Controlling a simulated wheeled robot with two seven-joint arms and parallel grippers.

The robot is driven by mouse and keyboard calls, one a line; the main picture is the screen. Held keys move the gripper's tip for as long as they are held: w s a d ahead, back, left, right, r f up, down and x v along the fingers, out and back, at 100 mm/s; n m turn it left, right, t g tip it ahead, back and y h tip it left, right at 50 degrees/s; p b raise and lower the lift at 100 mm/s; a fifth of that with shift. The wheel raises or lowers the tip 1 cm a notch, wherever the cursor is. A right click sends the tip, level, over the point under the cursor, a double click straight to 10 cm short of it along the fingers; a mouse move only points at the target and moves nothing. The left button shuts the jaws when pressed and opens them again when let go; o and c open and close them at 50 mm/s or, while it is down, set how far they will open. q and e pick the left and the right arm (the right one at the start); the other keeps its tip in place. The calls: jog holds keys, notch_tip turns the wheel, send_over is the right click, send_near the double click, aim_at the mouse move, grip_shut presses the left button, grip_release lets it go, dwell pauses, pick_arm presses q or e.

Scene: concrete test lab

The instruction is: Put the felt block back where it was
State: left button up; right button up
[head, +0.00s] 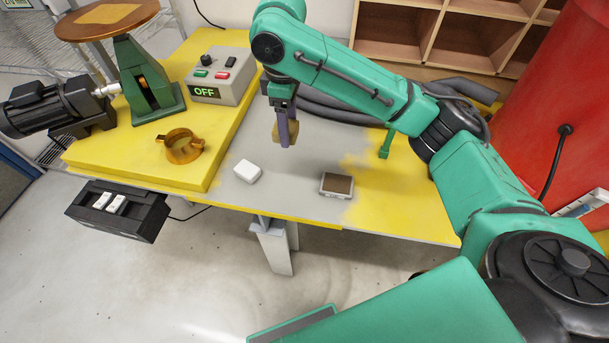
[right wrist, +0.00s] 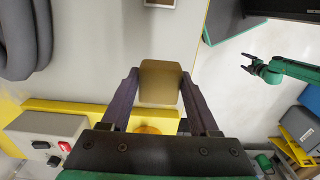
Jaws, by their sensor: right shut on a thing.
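A tan block, taken to be the felt block (right wrist: 160,82), is between the two fingers of my right gripper (head: 285,132). In the right wrist view both fingers of the right gripper (right wrist: 158,92) press on its sides. In the head view the block is partly hidden by the fingers and appears held above the grey part of the table. My left gripper (right wrist: 248,64) shows small in the right wrist view, away from the table, with its fingers apart and empty. It is outside the head view.
The yellow and grey table (head: 222,186) holds a white block (head: 247,171), a small brown-topped box (head: 336,184), an orange ring (head: 181,147), and a control box (head: 221,76) reading OFF. Dark hoses (head: 335,105) lie behind the gripper. A red drum (head: 555,95) stands right.

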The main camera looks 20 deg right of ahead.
jog(key=b, duration=0.1)
send_over(291, 180)
notch_tip(291, 180, down, 7)
notch_tip(291, 180, down, 10)
jog(key=shift+r+p, duration=0.1)
jog(key=shift+p, duration=0.65)
jog(key=shift+f, duration=0.25)
pick_arm(q)
jog(key=shift+w, duration=0.3)
pick_arm(e)
jog(key=shift+s, duration=0.1)
jog(key=o, duration=1.2)
pick_arm(q)
jog(key=shift+w, duration=0.1)
